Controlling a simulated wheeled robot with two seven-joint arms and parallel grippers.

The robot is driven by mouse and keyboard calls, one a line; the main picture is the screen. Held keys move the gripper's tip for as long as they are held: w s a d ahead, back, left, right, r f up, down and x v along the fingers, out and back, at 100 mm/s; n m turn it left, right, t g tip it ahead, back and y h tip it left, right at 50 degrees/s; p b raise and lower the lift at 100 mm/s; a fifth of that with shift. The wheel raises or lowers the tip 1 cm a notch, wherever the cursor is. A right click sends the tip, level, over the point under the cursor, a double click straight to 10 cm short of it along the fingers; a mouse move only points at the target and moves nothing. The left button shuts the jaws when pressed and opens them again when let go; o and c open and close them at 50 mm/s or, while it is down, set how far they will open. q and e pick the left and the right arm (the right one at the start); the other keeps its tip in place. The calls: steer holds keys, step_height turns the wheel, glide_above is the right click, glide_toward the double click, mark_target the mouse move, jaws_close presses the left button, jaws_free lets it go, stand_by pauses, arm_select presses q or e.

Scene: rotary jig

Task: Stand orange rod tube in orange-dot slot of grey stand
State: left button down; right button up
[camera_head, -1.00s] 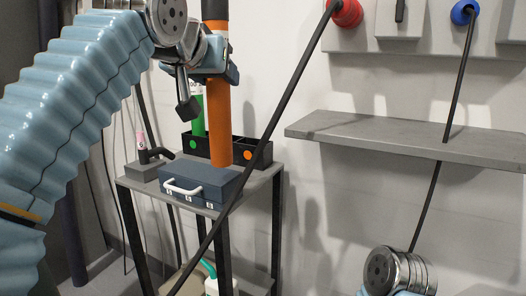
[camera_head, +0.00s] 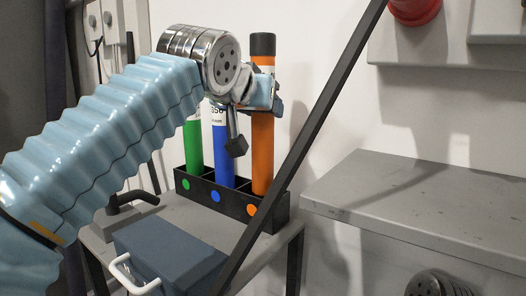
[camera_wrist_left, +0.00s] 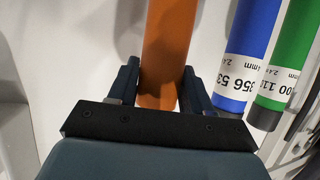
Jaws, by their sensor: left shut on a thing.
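The orange tube (camera_head: 262,150) has a dark cap and stands upright at the right end of a black stand (camera_head: 232,203) with green, blue and orange dots. Its lower end is at the orange-dot slot (camera_head: 252,210); I cannot tell how deep it sits. My left gripper (camera_head: 262,92) is shut around the tube's upper part. In the left wrist view the orange tube (camera_wrist_left: 168,45) lies between the fingers of my left gripper (camera_wrist_left: 160,88). My right gripper is out of view.
A green tube (camera_head: 193,145) and a blue tube (camera_head: 221,150) stand in the other slots. A dark blue case (camera_head: 175,250) with a white handle lies in front. A grey shelf (camera_head: 420,205) is at right. A black bar (camera_head: 310,130) crosses the foreground.

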arm_select(q)
steer(key=shift+f, duration=0.8)
steer(key=shift+f+b, duration=0.8)
steer(key=shift+f, duration=1.65)
steer(key=shift+c, duration=2.4)
jaws_free()
steer(key=shift+s+a+r, duration=0.1)
steer(key=shift+s, duration=0.3)
steer(key=b, duration=0.2)
glide_toward(259, 141)
steer(key=shift+s+a+r, duration=0.1)
steer(key=shift+s+r, duration=0.05)
steer(key=shift+s, duration=0.05)
